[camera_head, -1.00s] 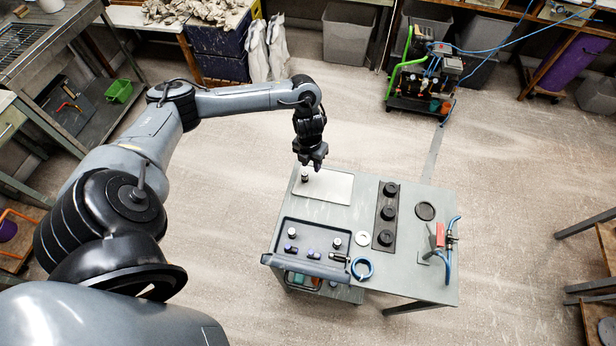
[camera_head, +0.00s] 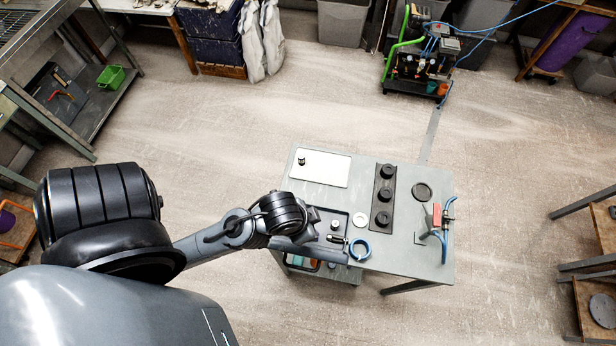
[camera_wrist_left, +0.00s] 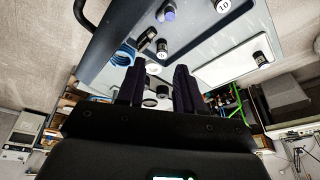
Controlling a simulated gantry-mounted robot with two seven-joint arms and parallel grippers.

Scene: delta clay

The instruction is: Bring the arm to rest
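My left arm comes in from the left in the head view, with its wrist over the left front of the grey cart (camera_head: 402,250). My left gripper (camera_wrist_left: 158,80) shows in the wrist view with its two dark fingers apart and nothing between them. In the head view the gripper is mostly hidden behind the wrist, above the dark tray (camera_head: 345,222) on the cart. A small dark cylinder with a light top (camera_head: 301,161) stands on the white plate (camera_head: 330,172); no gripper is near it. My right gripper is in neither view.
The cart also carries a dark strip with three black round pieces (camera_head: 384,195), a black disc (camera_head: 421,191), a white disc (camera_head: 360,220), a blue ring (camera_head: 360,249) and a red tool with blue hose (camera_head: 438,214). Open floor surrounds the cart.

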